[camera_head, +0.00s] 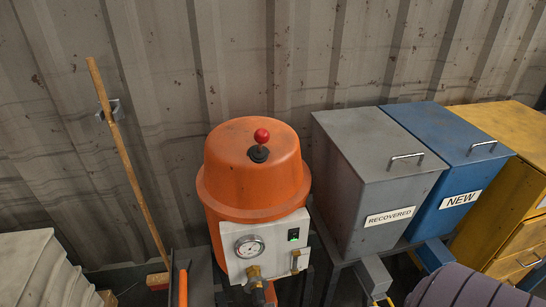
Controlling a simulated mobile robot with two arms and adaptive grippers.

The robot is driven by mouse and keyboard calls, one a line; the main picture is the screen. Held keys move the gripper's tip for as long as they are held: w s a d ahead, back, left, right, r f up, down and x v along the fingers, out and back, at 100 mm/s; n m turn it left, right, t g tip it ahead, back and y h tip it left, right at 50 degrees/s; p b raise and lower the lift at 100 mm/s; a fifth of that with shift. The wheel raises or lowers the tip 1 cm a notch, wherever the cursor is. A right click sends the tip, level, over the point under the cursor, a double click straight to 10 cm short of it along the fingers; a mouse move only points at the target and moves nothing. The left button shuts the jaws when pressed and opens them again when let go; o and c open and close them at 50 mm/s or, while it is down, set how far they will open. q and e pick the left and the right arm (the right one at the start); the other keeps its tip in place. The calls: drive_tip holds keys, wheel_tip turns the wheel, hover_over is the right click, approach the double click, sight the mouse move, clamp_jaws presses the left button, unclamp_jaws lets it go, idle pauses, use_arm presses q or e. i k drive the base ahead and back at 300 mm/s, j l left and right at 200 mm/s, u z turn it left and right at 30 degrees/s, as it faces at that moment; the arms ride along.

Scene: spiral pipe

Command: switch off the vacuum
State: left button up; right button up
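The vacuum (252,175) is an orange drum with a domed lid, standing left of the middle. A red ball-topped lever (261,136) stands upright on its lid from a black base. A pale control panel (264,243) on its front carries a round gauge (249,247). A small switch lit green (293,234) sits at the panel's upper right. A brass fitting (254,275) is below the gauge. Neither of my grippers is in view.
A grey bin marked RECOVERED (375,180) and a blue bin marked NEW (455,170) stand right of the vacuum, with a yellow drawer cabinet (508,195) beyond. A wooden pole (128,165) leans on the corrugated wall at left. A purple roll (470,290) lies at lower right.

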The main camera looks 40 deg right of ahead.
sight(293, 234)
drive_tip(key=z, duration=1.15)
